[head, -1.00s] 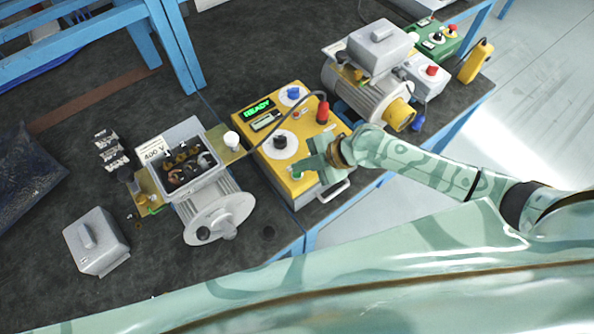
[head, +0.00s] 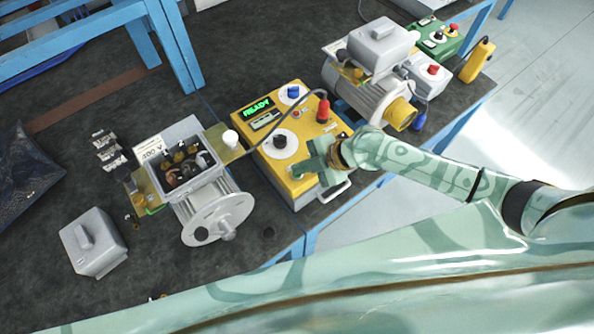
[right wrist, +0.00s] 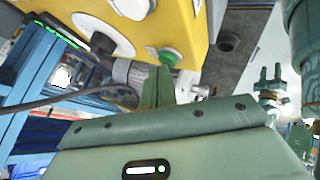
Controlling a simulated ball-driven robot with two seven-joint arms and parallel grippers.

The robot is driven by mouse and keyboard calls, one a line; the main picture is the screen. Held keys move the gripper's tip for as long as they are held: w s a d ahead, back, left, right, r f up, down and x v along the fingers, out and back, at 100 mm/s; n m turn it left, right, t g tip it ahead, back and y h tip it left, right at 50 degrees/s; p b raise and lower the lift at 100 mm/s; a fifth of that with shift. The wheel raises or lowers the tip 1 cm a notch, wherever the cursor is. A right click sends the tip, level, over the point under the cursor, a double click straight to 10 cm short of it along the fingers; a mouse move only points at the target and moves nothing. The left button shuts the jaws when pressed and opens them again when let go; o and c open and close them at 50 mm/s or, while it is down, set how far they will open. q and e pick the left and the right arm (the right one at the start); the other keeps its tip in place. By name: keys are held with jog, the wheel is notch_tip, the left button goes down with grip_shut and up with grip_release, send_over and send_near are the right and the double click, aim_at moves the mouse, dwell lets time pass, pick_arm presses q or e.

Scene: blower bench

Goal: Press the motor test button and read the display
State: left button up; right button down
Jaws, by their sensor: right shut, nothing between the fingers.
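The yellow test box (head: 262,172) stands on the bench in the middle of the head view. Its lit green display (head: 257,108) appears to read READY. My right gripper (head: 301,171) is shut and empty, with its tips over the box's front corner. The green button (right wrist: 168,57) shows in the right wrist view, close beside the tips of the shut fingers (right wrist: 158,84). In the head view the gripper largely covers that spot. I cannot tell whether the fingers touch the button. My left gripper is not in view.
An opened motor (head: 212,205) with a wired terminal box stands left of the tester, with a loose grey cover (head: 93,243) on the bench. Another motor (head: 368,92) stands behind right. A red plug (head: 323,110) with a cable sits on the tester. A metal handle (head: 335,190) juts from its front.

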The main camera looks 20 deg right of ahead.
jog(key=shift+f, duration=0.2)
jog(key=shift+r, duration=0.1)
dwell(0.4)
jog(key=shift+r+p, duration=0.5)
jog(key=shift+r, duration=0.2)
jog(key=shift+r, duration=0.1)
notch_tip(320, 180, up, 5)
jog(key=p, duration=0.4)
dwell(0.6)
